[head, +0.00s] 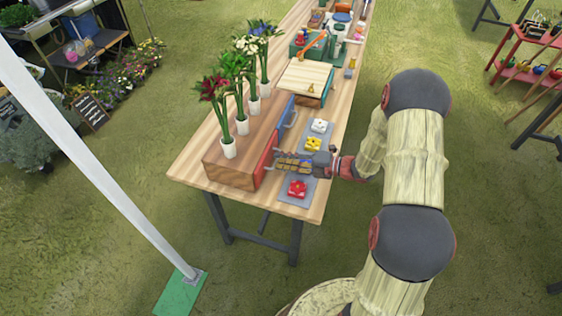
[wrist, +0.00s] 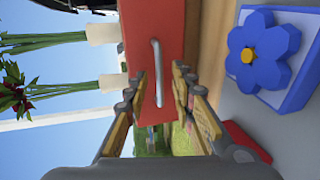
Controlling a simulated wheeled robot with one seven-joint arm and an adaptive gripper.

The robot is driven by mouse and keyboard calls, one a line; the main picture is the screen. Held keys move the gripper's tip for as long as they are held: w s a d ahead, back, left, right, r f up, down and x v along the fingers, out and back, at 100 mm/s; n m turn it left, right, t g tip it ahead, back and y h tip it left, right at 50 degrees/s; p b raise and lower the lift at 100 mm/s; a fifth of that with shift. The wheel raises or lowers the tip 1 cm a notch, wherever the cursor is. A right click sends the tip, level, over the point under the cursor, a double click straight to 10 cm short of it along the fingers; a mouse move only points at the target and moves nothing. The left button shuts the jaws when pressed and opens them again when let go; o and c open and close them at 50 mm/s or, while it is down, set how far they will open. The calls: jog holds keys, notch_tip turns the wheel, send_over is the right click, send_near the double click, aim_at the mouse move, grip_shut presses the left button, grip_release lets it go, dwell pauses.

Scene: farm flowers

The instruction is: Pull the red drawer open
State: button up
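The red drawer front (head: 265,160) sits at the near end of a wooden box (head: 228,172) on the table. It looks flush with the box. In the wrist view the red front (wrist: 185,25) fills the upper middle, with a silver bar handle (wrist: 157,65) on it. My gripper (head: 281,161) is at the drawer front, and in the wrist view its fingers (wrist: 158,80) are open. The handle shows between the fingertips, with a gap on each side. Whether the fingertips reach past the bar is hard to tell.
A blue drawer front (head: 286,114) is beside the red one. Flower blocks stand close by: white (head: 319,126), yellow (head: 313,144), red (head: 297,188) and, in the wrist view, blue (wrist: 263,48). Potted flowers (head: 229,148) stand on the box.

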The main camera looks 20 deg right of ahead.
jog(key=shift+w+a+f, duration=0.1)
jog(key=shift+w+a, duration=0.15)
jog(key=shift+a, duration=0.1)
grip_shut()
dwell(0.8)
